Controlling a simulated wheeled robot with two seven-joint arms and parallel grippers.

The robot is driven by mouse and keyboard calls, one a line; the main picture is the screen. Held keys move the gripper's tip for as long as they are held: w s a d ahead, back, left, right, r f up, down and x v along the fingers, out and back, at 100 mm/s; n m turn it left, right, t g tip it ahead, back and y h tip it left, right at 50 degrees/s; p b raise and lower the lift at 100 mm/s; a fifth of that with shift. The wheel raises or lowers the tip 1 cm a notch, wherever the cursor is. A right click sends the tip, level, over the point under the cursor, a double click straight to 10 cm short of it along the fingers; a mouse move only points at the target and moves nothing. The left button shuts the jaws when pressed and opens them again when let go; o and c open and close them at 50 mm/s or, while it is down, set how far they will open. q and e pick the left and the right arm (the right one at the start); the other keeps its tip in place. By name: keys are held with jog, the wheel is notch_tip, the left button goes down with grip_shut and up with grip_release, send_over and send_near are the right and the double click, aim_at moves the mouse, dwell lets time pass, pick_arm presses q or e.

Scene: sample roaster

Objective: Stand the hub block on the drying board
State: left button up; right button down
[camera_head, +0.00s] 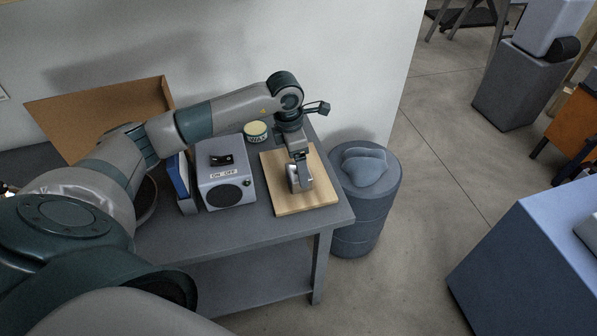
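The drying board (324,190), a pale wooden slab, lies flat at the right end of the grey table. My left gripper (300,182) points down over the middle of the board, its fingertips low and close to the surface. A small light-grey metallic shape shows at the fingertips; I cannot tell whether it is the hub block or part of the fingers. No other hub block is clearly visible. My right gripper is not in view.
A grey box with an ON/OFF switch (225,178) stands left of the board, beside a blue upright item (180,178). A wax tin (256,132) sits behind. A blue-grey drum (361,205) with a folded cloth (365,167) stands right of the table (265,230).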

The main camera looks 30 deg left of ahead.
pick_arm(q)
notch_tip(320, 180, up, 9)
jog(key=b, duration=0.3)
jog(key=shift+s+a+f, duration=0.15)
jog(key=shift+s+a, duration=0.2)
jog(key=shift+s, duration=0.05)
dwell(0.4)
